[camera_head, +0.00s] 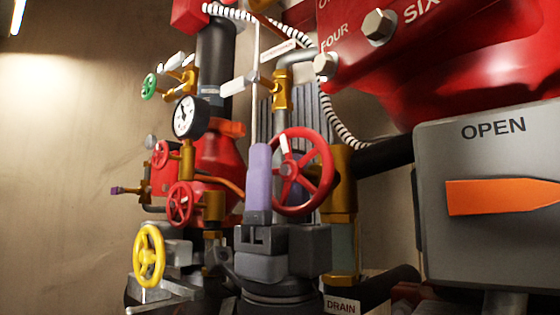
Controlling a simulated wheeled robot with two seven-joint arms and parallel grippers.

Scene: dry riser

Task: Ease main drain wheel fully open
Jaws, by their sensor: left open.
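A large red handwheel (328,171) with a white mark on its upper left stands upright in the centre, in front of a brass valve body (341,205). A "DRAIN" label (341,305) sits below that body, so this appears to be the main drain wheel. My left gripper (278,165) points up from below with purple-padded fingers apart. One finger is left of the wheel; the other shows partly behind its spokes. The wheel's left rim lies between them in the picture; I cannot tell whether they touch. My right gripper is not in view.
Two small red wheels (180,205), a yellow wheel (149,256), a green wheel (149,87) and a gauge (190,117) crowd the left. A grey "OPEN" box (490,245) with an orange pointer is at right. A large red housing (450,65) overhangs. Bare wall fills the far left.

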